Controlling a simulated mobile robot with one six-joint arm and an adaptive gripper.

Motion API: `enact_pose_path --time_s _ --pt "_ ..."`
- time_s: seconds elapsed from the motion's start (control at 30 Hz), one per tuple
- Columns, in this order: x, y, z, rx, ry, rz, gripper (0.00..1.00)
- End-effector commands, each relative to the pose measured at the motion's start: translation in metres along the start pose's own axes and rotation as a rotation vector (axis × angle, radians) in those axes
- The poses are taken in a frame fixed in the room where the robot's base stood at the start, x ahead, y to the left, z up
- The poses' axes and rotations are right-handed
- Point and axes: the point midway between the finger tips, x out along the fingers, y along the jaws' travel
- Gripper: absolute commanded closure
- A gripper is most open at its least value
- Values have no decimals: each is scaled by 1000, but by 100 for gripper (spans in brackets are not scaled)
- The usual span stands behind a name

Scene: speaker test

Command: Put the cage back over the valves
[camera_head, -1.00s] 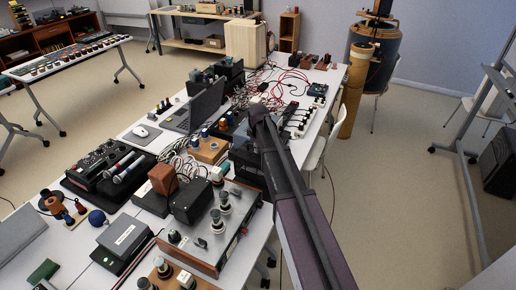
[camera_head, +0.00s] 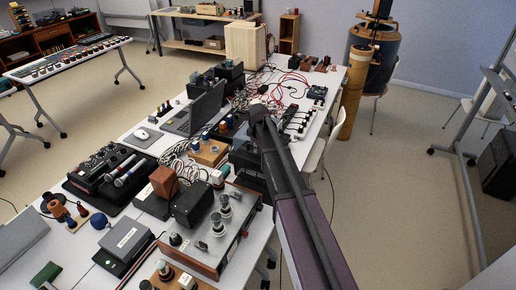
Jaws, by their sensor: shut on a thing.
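The valve amplifier (camera_head: 237,252) stands near the table's front right edge, with a metal top and a wood-edged front. Its upright valves (camera_head: 217,224) show uncovered, beside a dark transformer block (camera_head: 193,206). I cannot make out the cage for certain. A dark boxy shape (camera_head: 246,160) lies partly behind my arm, beyond the amplifier, and I cannot tell what it is. My arm rises from the bottom of the picture along the table's right edge to a joint over the table. My gripper is hidden beyond the arm.
The white table (camera_head: 70,248) is crowded with a laptop (camera_head: 206,108), a black mixer with microphones (camera_head: 100,165), a grey box (camera_head: 124,240) and tangled cables. A white chair (camera_head: 318,155) stands at its right. The floor (camera_head: 405,190) further right is clear.

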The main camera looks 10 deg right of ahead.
Motion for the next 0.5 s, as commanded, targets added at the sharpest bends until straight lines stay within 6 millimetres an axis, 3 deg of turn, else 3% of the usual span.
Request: enact_pose_path --time_s 0.5 --pt "-21 3 -2 0 0 0 100"
